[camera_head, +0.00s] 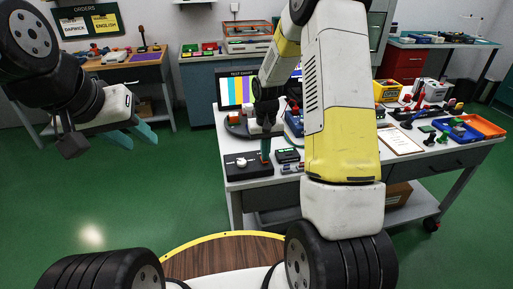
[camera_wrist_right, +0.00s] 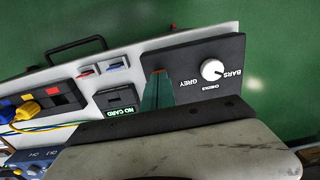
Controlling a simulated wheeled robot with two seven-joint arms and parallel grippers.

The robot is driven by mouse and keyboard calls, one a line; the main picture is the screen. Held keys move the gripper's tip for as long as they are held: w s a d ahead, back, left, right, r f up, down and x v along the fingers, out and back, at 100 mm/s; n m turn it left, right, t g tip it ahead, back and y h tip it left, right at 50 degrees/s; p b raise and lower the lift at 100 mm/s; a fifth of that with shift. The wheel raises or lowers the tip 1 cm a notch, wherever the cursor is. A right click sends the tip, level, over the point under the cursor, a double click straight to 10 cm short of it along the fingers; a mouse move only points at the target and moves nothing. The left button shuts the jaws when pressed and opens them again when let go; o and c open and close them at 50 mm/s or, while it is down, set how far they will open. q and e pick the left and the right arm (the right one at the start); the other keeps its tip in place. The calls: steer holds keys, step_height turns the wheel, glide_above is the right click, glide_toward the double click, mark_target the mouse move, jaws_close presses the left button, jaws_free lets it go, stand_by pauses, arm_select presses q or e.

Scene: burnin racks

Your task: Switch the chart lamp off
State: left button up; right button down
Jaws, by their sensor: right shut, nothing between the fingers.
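The chart screen (camera_head: 238,91) stands at the back of the middle bench, lit with coloured bars. A black control box (camera_head: 243,171) lies at the bench's front left corner. Its white knob (camera_wrist_right: 212,70) has the words BARS, GREY and CHECKS around it. My right gripper (camera_wrist_right: 157,86) is shut and empty, its teal fingers over the box beside the knob. A small red part (camera_wrist_right: 160,71) shows at the fingertips; the fingers hide most of it, and I cannot tell whether they touch. My left gripper (camera_head: 131,135) is open and empty, above the floor at left.
A NO CARD reader (camera_wrist_right: 115,98) and a small red-and-blue switch unit (camera_wrist_right: 103,67) sit beside the box. Yellow plugs (camera_wrist_right: 27,110) and cables lie further along. A clipboard (camera_head: 399,141) and a blue tray (camera_head: 455,131) occupy the bench's right side. Green floor is clear at left.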

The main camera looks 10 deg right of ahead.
steer(key=shift+f, duration=0.3)
steer(key=shift+r, duration=3.55)
